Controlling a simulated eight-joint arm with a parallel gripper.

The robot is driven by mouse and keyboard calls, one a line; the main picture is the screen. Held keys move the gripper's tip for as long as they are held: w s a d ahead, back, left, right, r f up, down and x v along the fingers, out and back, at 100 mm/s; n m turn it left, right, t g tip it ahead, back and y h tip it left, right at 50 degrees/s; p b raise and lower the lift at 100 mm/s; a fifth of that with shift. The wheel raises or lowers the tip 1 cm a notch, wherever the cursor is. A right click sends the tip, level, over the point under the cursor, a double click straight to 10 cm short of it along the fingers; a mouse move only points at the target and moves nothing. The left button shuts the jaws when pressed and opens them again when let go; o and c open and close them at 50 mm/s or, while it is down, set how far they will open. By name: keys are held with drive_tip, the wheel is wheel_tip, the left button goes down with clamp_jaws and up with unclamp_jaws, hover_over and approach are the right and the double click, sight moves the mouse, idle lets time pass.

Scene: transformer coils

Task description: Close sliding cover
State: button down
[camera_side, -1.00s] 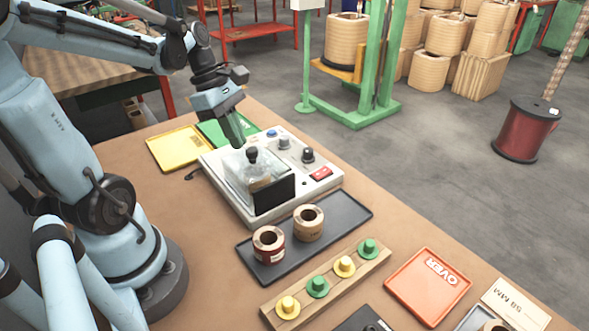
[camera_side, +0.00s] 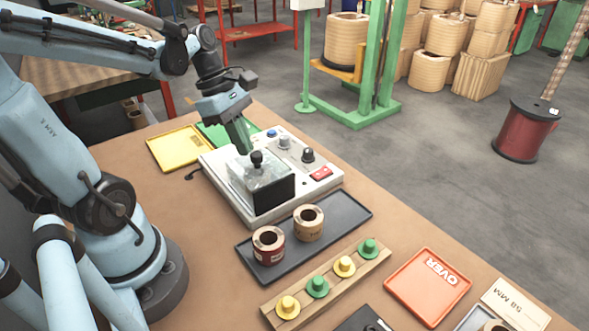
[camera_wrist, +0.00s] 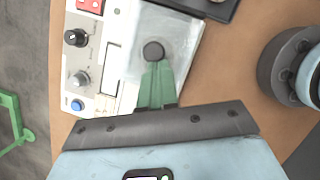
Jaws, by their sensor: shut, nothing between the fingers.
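The sliding cover (camera_side: 262,176) is a clear box-like lid with a black knob (camera_side: 256,157) on top and a black front panel (camera_side: 274,195). It sits on the light grey tester (camera_side: 218,163). In the wrist view the cover (camera_wrist: 178,38) lies under my fingertips, with the knob (camera_wrist: 153,51) right at their ends. My gripper (camera_side: 244,150) has green fingers, shut and empty, just behind the knob. The fingers also show in the wrist view (camera_wrist: 155,72), touching or almost touching the knob; I cannot tell which. What is inside the cover is unclear.
A dark tray (camera_side: 357,211) with two coils (camera_side: 308,222) lies in front of the tester. A wooden rack (camera_side: 331,279) with coloured pegs and an orange tray (camera_side: 428,287) are nearer. Yellow (camera_side: 172,151) and green trays (camera_side: 212,133) lie behind. Knobs and a red switch (camera_side: 321,173) stand beside the cover.

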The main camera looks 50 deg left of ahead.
drive_tip(key=shift+s+a, duration=0.3)
drive_tip(key=shift+a, duration=0.25)
drive_tip(key=s+a+f+v, duration=0.1)
drive_tip(key=a+v, duration=0.1)
drive_tip(key=v, duration=0.9)
drive_tip(key=m+t+y, duration=0.4)
drive_tip(key=m+t, duration=0.1)
drive_tip(key=m, duration=1.7)
hover_over(278, 180)
drive_tip(key=f, duration=0.7)
drive_tip(key=shift+a+f, duration=0.35)
drive_tip(key=shift+d+m, duration=0.35)
drive_tip(key=shift+m, duration=0.35)
